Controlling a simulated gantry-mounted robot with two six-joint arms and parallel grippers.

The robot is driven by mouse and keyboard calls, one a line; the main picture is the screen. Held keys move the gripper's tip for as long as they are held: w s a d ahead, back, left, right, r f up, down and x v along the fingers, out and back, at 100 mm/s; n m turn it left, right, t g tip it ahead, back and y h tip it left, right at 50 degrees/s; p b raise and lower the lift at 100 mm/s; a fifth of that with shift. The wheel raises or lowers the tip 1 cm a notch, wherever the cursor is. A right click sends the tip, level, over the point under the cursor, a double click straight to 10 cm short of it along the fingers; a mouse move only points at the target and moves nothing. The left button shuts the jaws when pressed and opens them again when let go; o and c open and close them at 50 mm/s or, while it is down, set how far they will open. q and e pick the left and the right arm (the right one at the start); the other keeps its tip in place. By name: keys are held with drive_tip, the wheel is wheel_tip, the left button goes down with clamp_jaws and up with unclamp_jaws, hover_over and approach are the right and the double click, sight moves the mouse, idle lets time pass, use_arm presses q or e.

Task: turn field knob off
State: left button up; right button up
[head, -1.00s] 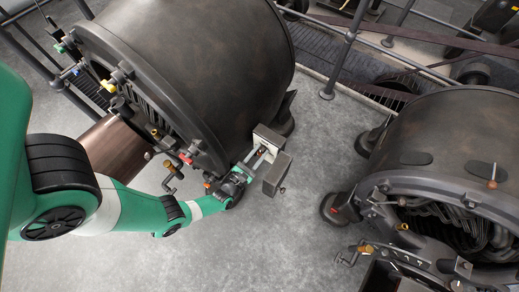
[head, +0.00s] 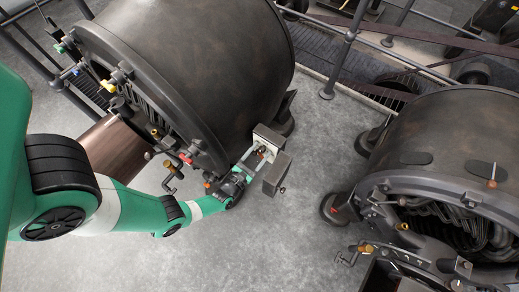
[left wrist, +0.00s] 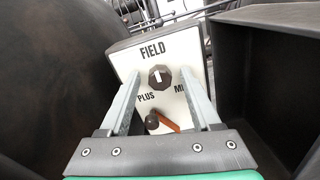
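The field panel (left wrist: 180,52) is a white plate marked FIELD at the top, with PLUS at left and a partly covered MI... at right. Its round dark field knob (left wrist: 160,77) has a white mark that points about straight up. Below it sits a smaller dark knob (left wrist: 152,122) with an orange-brown pointer slanting down right, partly near a finger. My left gripper (left wrist: 161,72) is open, with one finger on each side of the field knob; I cannot tell if they touch it. In the head view my left gripper (head: 256,156) reaches the panel's box (head: 267,136). My right gripper is not in view.
A big dark dynamo (head: 215,60) stands close on the left of the box. A second dynamo (head: 440,140) is at right. A grey box part (head: 276,173) is just right of my gripper. Bare concrete floor (head: 270,235) lies below. Railings (head: 345,50) run behind.

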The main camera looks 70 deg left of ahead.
use_arm(q)
drive_tip(key=p+v, duration=0.1)
drive_tip(key=v, duration=1)
drive_tip(key=shift+s+p, duration=0.3)
drive_tip(key=shift+p, duration=0.1)
drive_tip(key=shift+w+d, duration=0.1)
drive_tip(key=shift+d, duration=0.05)
